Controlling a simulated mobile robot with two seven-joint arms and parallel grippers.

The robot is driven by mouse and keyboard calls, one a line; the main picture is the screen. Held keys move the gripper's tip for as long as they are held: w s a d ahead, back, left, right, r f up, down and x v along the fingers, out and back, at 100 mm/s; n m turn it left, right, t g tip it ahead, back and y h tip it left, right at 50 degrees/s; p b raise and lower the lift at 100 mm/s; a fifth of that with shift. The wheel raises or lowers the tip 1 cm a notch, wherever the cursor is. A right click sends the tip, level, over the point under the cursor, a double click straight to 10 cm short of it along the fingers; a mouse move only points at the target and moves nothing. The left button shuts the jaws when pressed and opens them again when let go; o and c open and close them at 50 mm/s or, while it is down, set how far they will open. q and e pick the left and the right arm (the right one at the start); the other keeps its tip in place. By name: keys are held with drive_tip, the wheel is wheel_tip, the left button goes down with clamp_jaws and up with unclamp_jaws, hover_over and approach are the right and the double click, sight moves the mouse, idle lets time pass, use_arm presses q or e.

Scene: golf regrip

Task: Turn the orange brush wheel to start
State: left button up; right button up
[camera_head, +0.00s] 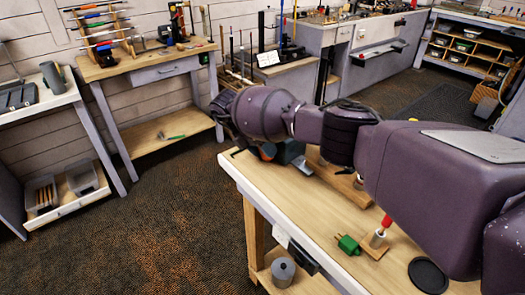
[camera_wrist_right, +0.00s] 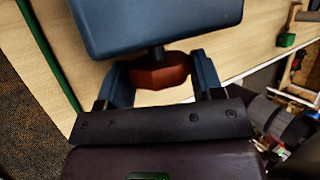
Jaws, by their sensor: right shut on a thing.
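The orange brush wheel (camera_wrist_right: 160,72) shows in the wrist view as a reddish-brown faceted knob on a short dark shaft. The shaft joins it to a blue-grey machine body (camera_wrist_right: 155,22). My right gripper (camera_wrist_right: 161,80) has one finger on each side of the wheel and is shut on it. My arm hides most of both. My left gripper is not in view.
On the bench are a green block (camera_head: 348,244), a red-handled tool (camera_head: 386,222) on a wooden base, and a black disc (camera_head: 428,275). A grey can (camera_head: 283,270) stands on the lower shelf. Another wooden bench (camera_head: 150,62) stands at the back left. Carpet between is clear.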

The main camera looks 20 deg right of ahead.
drive_tip(key=o, duration=0.9)
drive_tip(key=shift+b+v, duration=0.55)
drive_tip(key=shift+v, duration=4.9)
